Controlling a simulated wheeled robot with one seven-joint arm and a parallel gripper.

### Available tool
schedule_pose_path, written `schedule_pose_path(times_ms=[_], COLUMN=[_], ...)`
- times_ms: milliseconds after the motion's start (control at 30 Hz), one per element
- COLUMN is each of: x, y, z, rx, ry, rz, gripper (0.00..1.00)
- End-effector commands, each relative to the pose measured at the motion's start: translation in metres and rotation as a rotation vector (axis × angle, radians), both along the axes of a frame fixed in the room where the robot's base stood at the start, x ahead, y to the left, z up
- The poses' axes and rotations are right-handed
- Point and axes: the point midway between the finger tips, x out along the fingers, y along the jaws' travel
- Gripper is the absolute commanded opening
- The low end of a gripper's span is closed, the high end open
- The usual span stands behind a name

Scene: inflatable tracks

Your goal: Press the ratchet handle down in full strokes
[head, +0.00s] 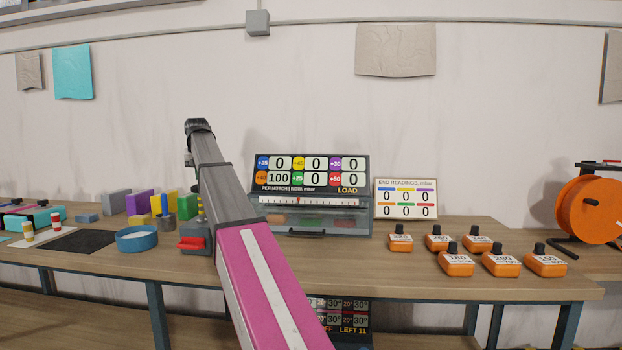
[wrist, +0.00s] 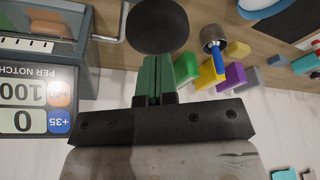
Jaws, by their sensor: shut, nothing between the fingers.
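A round black knob (wrist: 157,25), which looks like the top of the ratchet handle, shows in the wrist view just beyond my fingertips. The rest of the handle is hidden behind it. My gripper (wrist: 155,62) has its green fingers closed together, empty, with the tips close to the knob's edge; I cannot tell whether they touch it. In the head view my arm hides the gripper and knob. A grey box with a red part (head: 192,243) stands beside my arm there. The display board (head: 311,175) reads 100 in one window and 0 in the others.
Coloured blocks (head: 140,203) and a blue bowl (head: 137,239) lie left on the bench. A readings card (head: 406,198), several orange weights (head: 457,262) and an orange reel (head: 590,208) are right. A bent metal rod (wrist: 121,22) is left of the knob.

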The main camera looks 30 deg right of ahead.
Motion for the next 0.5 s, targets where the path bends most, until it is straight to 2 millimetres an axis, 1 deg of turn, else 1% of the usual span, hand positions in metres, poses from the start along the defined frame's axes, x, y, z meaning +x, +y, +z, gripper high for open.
schedule_pose_path(times_ms=[500], x=[0.000], y=[0.000], z=[-0.022], rx=[0.000], ry=[0.000], rz=[0.000], gripper=[0.00])
